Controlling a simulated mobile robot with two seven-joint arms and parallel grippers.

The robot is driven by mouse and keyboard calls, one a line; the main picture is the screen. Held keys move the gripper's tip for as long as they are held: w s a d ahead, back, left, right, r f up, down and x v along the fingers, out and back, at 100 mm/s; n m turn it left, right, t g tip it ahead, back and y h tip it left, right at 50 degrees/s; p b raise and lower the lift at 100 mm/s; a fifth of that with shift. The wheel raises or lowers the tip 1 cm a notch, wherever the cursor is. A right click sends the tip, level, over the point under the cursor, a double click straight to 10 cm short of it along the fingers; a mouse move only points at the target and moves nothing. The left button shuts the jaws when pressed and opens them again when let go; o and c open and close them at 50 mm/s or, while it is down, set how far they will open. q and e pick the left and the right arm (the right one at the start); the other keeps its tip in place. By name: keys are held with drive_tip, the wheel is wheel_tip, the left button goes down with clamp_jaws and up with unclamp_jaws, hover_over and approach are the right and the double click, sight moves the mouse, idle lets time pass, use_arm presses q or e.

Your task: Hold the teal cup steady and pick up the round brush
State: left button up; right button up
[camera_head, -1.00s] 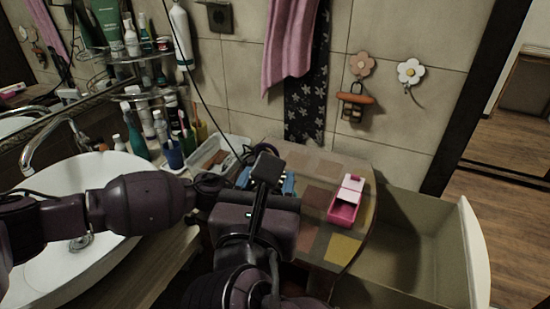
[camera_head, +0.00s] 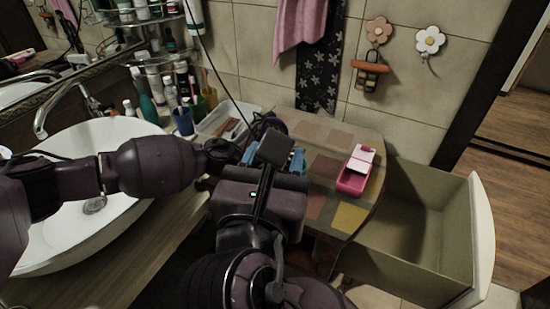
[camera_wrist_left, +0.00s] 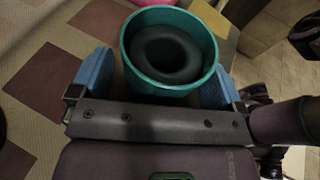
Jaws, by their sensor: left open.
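The teal cup (camera_wrist_left: 131,62) stands upright in the left wrist view, seen from above. A dark round, hollow-looking thing (camera_wrist_left: 165,58) sits inside it; I cannot tell whether this is the round brush. My left gripper (camera_wrist_left: 156,82) is open, with a blue finger on each side of the cup. A gap shows at the left finger; the right one looks close to the rim. In the head view, my arms hide the cup. My right gripper's body (camera_head: 258,203) is in front there, and its jaws are unclear. Blue finger parts (camera_head: 297,160) show beyond it; I cannot tell whose.
A pink box (camera_head: 354,178) stands on the patchwork tabletop (camera_head: 335,190). An open drawer (camera_head: 425,225) is at the right. A white sink (camera_head: 90,170) is at the left, with a tray (camera_head: 225,122) and a blue cup (camera_head: 183,122) behind my arms.

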use_arm(q)
drive_tip(key=v, duration=1.2)
drive_tip(key=shift+s+d, duration=0.1)
use_arm(e)
drive_tip(key=shift+s, duration=0.1)
